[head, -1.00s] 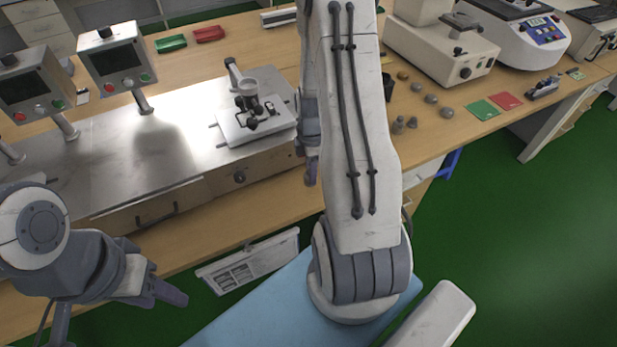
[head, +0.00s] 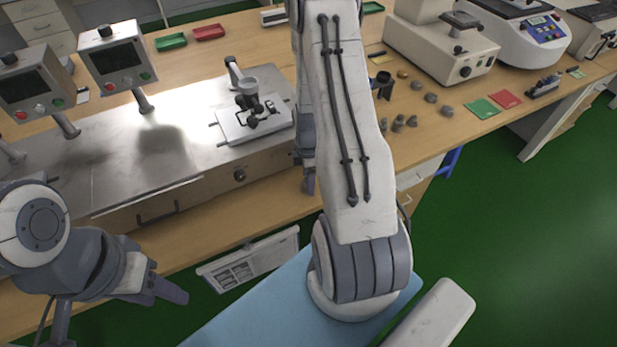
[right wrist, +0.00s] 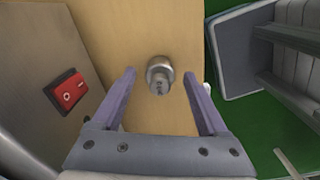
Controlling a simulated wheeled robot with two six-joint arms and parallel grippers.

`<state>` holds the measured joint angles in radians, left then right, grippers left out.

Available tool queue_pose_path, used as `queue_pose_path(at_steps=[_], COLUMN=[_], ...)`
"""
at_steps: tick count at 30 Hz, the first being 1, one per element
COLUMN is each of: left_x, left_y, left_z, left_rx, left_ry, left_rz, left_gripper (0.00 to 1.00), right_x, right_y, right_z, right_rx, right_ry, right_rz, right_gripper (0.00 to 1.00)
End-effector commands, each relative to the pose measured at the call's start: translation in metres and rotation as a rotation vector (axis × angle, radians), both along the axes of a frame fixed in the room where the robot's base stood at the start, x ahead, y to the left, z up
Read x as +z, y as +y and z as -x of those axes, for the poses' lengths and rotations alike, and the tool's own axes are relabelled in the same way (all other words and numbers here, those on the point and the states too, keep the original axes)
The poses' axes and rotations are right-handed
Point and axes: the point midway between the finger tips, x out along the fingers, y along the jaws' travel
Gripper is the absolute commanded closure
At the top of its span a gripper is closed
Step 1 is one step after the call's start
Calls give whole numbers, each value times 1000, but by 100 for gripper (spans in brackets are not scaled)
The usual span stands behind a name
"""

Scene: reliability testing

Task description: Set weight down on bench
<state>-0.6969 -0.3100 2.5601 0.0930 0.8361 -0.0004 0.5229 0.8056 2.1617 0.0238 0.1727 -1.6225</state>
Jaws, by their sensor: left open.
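A metal weight (right wrist: 159,75) with a knob stands on the wooden bench (right wrist: 120,30) in the right wrist view. The two purple fingers of my right gripper (right wrist: 160,85) are spread on either side of it, with a gap on both sides. In the head view the right gripper (head: 309,181) hangs at the bench's front edge, mostly behind my arm, and I cannot make out that weight there. My left gripper (head: 172,291) is empty, low at the left, away from the bench.
A steel-topped machine (head: 110,165) with a white plate fixture (head: 240,125) stands left of the right gripper. Its red switch (right wrist: 68,92) is close in the wrist view. Several small grey weights (head: 431,98) and a dark cup (head: 383,82) are to the right.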

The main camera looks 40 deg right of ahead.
Motion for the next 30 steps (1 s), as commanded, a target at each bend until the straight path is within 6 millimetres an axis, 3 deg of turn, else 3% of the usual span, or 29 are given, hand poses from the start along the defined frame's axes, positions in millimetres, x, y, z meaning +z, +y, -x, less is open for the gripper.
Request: queue_pose_path(at_steps=[11,24,30], left_x=[2,-3,-3], left_y=[0,0,0], left_z=[0,0,0], left_rx=[0,0,0], left_ry=[0,0,0], left_rz=[0,0,0], left_gripper=[50,50,50], right_x=[10,97,119], right_y=[-1,-1,-1], right_z=[-1,-1,0], right_rx=[0,0,0], right_ry=[-4,-5,-3], right_rz=[2,3,1], right_gripper=[24,24,24])
